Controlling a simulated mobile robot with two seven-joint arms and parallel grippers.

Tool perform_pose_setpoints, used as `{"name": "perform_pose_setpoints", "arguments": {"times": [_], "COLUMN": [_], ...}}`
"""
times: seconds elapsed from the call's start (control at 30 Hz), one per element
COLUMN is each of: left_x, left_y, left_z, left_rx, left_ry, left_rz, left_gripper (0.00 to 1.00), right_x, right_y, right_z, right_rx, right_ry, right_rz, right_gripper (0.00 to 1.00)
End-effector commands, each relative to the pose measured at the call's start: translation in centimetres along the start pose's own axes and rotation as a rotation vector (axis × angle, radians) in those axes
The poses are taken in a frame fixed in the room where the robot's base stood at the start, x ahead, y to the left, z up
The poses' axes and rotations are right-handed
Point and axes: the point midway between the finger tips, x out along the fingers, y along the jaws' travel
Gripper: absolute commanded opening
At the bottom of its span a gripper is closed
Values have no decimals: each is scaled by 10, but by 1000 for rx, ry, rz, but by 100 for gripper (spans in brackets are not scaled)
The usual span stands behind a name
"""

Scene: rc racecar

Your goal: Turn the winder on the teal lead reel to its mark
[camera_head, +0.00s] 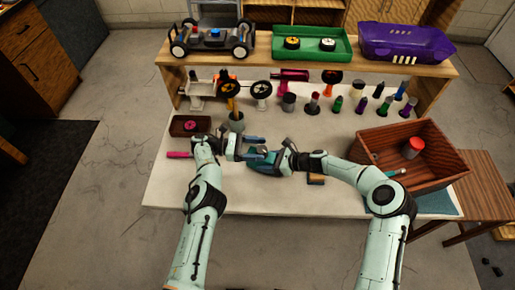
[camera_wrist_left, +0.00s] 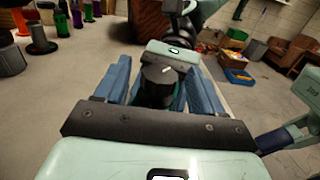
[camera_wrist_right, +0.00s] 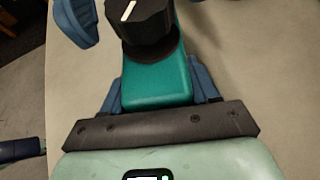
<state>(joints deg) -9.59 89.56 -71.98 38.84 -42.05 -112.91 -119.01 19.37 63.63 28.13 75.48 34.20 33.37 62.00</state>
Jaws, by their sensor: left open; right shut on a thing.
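The teal lead reel (camera_head: 262,166) is held low over the front middle of the table. My right gripper (camera_wrist_right: 158,88) is shut on its teal body (camera_wrist_right: 158,78). The reel's black winder (camera_wrist_right: 140,28) stands on top in the right wrist view, with a pale pointer line on its cap. The mark on the reel is not visible. My left gripper (camera_head: 258,147) is open beside the winder. In the left wrist view its blue fingers (camera_wrist_left: 158,85) stand either side of the dark winder (camera_wrist_left: 155,95), apparently without gripping it.
A brown crate (camera_head: 440,135) with a red-capped jar stands at right. Pots and coloured tools line the table's back under a shelf (camera_head: 300,62) bearing a car chassis (camera_head: 212,38), a green tray (camera_head: 310,57) and a purple car shell (camera_head: 405,42). A small dark box (camera_head: 190,133) lies left.

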Motion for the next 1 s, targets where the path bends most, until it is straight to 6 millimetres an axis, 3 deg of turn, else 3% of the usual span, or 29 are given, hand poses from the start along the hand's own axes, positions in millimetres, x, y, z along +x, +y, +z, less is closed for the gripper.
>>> {"name": "perform_pose_setpoints", "arguments": {"times": [0.3, 0.4, 1.0], "left_x": [-53, -62, -77], "left_y": [0, 0, 3], "left_z": [0, 0, 4], "left_rx": [2, 2, -3], "left_ry": [0, -2, -20], "left_rz": [2, 1, 24], "left_gripper": [69, 69, 69], "right_x": [-1, -1, -1], "right_y": [-1, -1, -1], "right_z": [-1, -1, -1], "right_rx": [1, 0, 0], "right_ry": [2, 1, 1], "right_rz": [-3, -3, -3], "right_gripper": [33, 33, 33]}}
